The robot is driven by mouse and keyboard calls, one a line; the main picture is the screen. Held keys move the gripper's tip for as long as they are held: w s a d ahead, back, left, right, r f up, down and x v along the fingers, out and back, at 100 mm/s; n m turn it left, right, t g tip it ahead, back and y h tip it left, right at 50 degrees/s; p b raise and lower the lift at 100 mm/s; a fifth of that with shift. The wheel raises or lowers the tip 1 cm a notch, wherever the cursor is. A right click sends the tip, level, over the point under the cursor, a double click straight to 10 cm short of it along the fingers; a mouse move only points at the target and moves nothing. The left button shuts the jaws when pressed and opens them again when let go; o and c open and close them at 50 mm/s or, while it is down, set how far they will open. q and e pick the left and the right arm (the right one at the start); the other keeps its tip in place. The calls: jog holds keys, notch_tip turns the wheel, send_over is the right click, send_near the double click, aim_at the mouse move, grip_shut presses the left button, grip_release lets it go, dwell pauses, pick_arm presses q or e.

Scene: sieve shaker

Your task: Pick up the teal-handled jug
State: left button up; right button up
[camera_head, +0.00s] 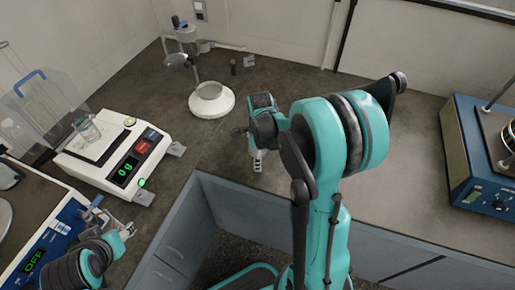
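No jug with a plainly teal handle can be made out. A clear, box-like vessel with a blue handle (30,82) stands at the far left behind the balance; I cannot tell if it is the jug. A small clear glass vessel (87,130) stands on the balance pan. My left gripper (108,217) is at the lower left, in front of the balance, its fingers apart and empty. My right gripper (249,145) is over the counter near the middle, clear of both vessels. Its fingers are small and partly hidden by its wrist, and nothing shows in them.
The white balance (112,178) reads 0 g. A blue device (45,245) showing OFF is at lower left. A stand with a white round base (211,101) is at the back. A blue shaker (470,160) is at right. The counter (400,150) between is mostly clear.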

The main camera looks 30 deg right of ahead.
grip_shut()
jog(key=shift+r, duration=0.2)
jog(key=shift+r+p, duration=0.7)
jog(key=shift+r, duration=0.3)
jog(key=shift+s+d+r+p, duration=0.15)
jog(key=shift+r+p, duration=0.15)
jog(key=shift+r, duration=0.3)
jog(key=shift+s+r+p, duration=0.1)
jog(key=shift+r+p, duration=0.2)
jog(key=shift+r, duration=0.3)
jog(key=s+d+r+p, duration=0.4)
jog(key=s+d+r, duration=0.2)
jog(key=s, duration=0.3)
jog(key=shift+d+r, duration=0.15)
jog(key=shift+d, duration=0.05)
